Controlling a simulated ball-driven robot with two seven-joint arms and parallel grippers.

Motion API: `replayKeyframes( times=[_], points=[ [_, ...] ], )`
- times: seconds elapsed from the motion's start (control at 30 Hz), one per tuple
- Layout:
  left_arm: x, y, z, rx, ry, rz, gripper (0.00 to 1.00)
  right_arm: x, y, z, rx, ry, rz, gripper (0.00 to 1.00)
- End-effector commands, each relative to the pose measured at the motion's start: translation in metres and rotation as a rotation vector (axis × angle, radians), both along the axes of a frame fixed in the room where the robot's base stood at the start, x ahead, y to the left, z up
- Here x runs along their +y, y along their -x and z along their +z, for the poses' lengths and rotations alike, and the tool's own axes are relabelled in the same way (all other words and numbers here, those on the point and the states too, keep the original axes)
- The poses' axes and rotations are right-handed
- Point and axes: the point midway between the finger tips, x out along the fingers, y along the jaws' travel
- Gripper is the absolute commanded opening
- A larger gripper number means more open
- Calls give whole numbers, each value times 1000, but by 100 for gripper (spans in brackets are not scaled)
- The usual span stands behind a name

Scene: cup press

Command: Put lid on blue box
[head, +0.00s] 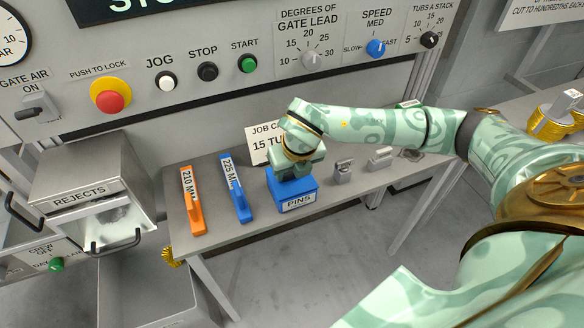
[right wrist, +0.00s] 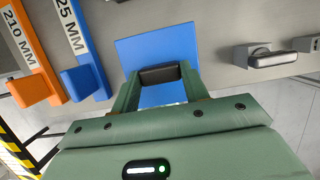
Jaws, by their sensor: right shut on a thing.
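The blue box (head: 299,202), labelled PINS, stands on the grey bench in the head view. My right gripper (head: 290,174) is directly over it, pointing down. In the right wrist view a flat blue lid (right wrist: 150,50) with a black handle lies under the gripper. The gripper (right wrist: 160,75) is shut on the handle, one finger on each side. The lid covers the view into the box. I cannot tell whether the lid rests on the rim or is slightly above it. My left gripper is not in view.
An orange 210 MM bar (head: 192,200) and a blue 225 MM bar (head: 236,190) lie left of the box. Small metal pieces (head: 343,171) stand to its right. A job card (head: 262,143) and the control panel are behind. The REJECTS bin (head: 85,190) is far left.

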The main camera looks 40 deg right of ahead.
Motion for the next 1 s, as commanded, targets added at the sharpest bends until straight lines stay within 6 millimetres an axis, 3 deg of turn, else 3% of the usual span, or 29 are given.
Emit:
replayKeyframes(
  times=[0.57, 0.6, 0.67, 1.0],
  points=[
    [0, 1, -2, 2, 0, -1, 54, 0, 0, -6, 0, 0, 0, 22],
    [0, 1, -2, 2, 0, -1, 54, 0, 0, -6, 0, 0, 0, 53],
    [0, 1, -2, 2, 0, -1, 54, 0, 0, -6, 0, 0, 0, 70],
    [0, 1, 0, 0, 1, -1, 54, 0, 0, -4, 0, 0, 0, 70]
  ],
)
